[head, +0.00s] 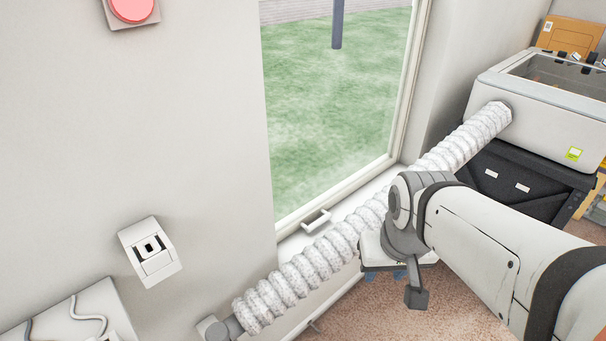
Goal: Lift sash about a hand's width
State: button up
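The window sash (346,188) is a pale frame around a large pane, with green grass showing through it. Its lower rail sits low by the sill, and I see no clear gap under it. A small light-coloured pull handle (316,221) is at the bottom of the sash. My arm reaches in from the lower right. My gripper (399,274) is to the right of and below the handle, apart from it in the picture.
A ribbed whitish hose (302,277) runs diagonally in front of the sill, from a wall fitting (217,328) to a grey-white machine (545,110) at right. A wall switch box (150,252) and a red button (131,9) are on the left wall. Brown floor shows below.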

aim_at(299, 221)
jog(key=u, duration=0.1)
jog(key=i, duration=1)
jog(key=u, duration=0.05)
